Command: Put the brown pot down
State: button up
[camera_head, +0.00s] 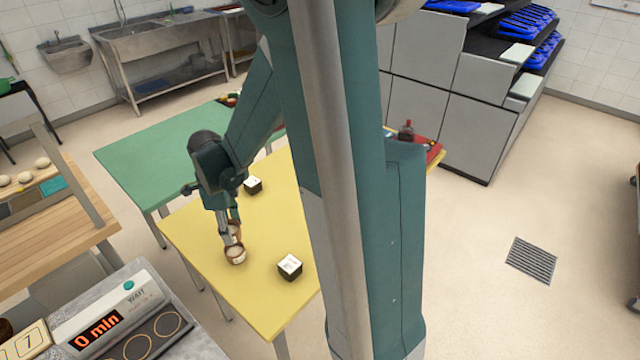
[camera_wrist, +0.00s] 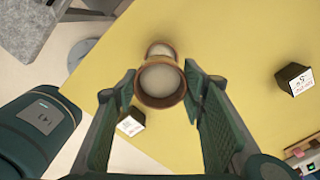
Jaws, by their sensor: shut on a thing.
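My gripper (camera_head: 233,224) is shut on a brown pot with a pale inside. In the wrist view the held pot (camera_wrist: 162,82) is between the two finger pads and appears upright, seen from above. In the head view it is partly hidden by the fingers. A second brown pot (camera_head: 235,256) stands on the yellow table (camera_head: 215,275), just in front of the held one. In the wrist view this second pot (camera_wrist: 160,49) is partly covered by the held pot and looks smaller. I cannot tell whether the held pot's base touches the table.
Two black cubes with white labelled tops stand on the yellow table, one nearer (camera_head: 290,267) and one farther back (camera_head: 252,185). A green table (camera_head: 150,160) adjoins behind. A red board (camera_head: 432,152) lies at the right end. The table's left part is clear.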

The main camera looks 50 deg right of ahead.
jog(key=s+d+m, duration=0.2)
jog(key=s+d, duration=0.1)
jog(key=d, duration=0.9)
jog(key=s+d+m+p, duration=0.1)
jog(key=s+d+m, duration=0.2)
jog(key=d, duration=1)
jog(key=s+d+m, duration=0.2)
jog(key=s+d, duration=0.3)
jog(key=d, duration=0.7)
jog(key=shift+s+d+f+m, duration=0.25)
jog(key=shift+d+m, duration=0.05)
jog(key=shift+d, duration=0.1)
jog(key=shift+f, duration=3.15)
jog(key=shift+f, duration=0.1)
jog(key=shift+f+b, duration=0.35)
jog(key=shift+f, duration=1.45)
jog(key=shift+f, duration=0.15)
jog(key=o, duration=1)
